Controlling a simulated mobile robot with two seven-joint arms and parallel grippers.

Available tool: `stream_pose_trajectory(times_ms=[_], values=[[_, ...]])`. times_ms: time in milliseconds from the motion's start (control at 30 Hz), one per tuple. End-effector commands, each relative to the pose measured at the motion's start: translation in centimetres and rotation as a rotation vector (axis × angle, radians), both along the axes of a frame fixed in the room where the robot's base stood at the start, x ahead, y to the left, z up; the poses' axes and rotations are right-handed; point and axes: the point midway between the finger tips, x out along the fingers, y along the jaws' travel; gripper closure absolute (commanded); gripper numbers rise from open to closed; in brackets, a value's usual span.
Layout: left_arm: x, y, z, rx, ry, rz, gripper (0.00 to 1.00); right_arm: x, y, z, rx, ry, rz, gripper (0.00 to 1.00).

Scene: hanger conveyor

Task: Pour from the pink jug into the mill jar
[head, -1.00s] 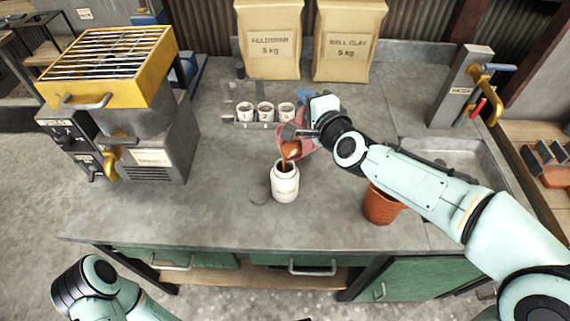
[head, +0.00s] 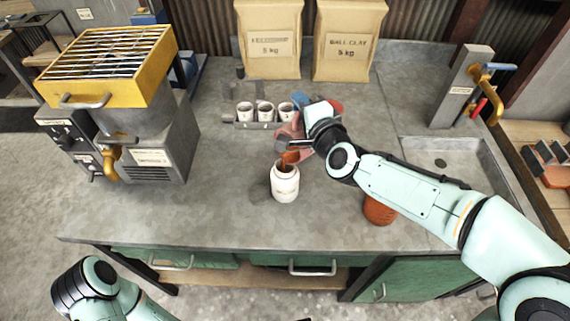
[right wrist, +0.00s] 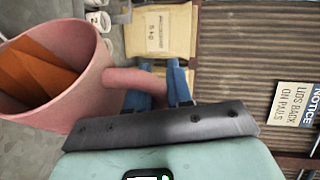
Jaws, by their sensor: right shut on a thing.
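The white mill jar (head: 285,184) stands upright on the grey worktop, its mouth facing up. My right gripper (right wrist: 172,88) is shut on the handle of the pink jug (right wrist: 85,80) and holds it above and just behind the jar. In the head view the jug (head: 289,131) is tilted toward the jar and partly hidden by the gripper. Orange-brown slip shows inside the jug in the wrist view and at its lip above the jar mouth in the head view. The level in the jar is hidden. My left arm shows at lower left; its gripper is out of view.
Several small white cups (head: 264,111) stand in a row behind the jug. A terracotta pot (head: 379,210) sits under my right forearm. Two clay bags (head: 347,40) stand at the back, a yellow-topped machine (head: 110,65) at left, and a sink (head: 455,165) at right.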

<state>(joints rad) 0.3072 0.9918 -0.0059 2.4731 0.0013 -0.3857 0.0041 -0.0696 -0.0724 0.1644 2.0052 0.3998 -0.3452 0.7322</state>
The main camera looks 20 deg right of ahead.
Motion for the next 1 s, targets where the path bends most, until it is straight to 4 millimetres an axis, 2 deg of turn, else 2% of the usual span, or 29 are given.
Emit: stream_pose_trajectory(times_ms=[533, 1000], values=[[0.0, 0.0, 0.0, 0.0, 0.0, 0.0, 0.0, 0.0, 0.0, 0.1, -0.003, -0.003, 0.0, 1.0], [0.0, 0.0, 0.0, 0.0, 0.0, 0.0, 0.0, -0.6, 1.1, 0.0, -0.086, -0.048, 0.001, 1.0]])
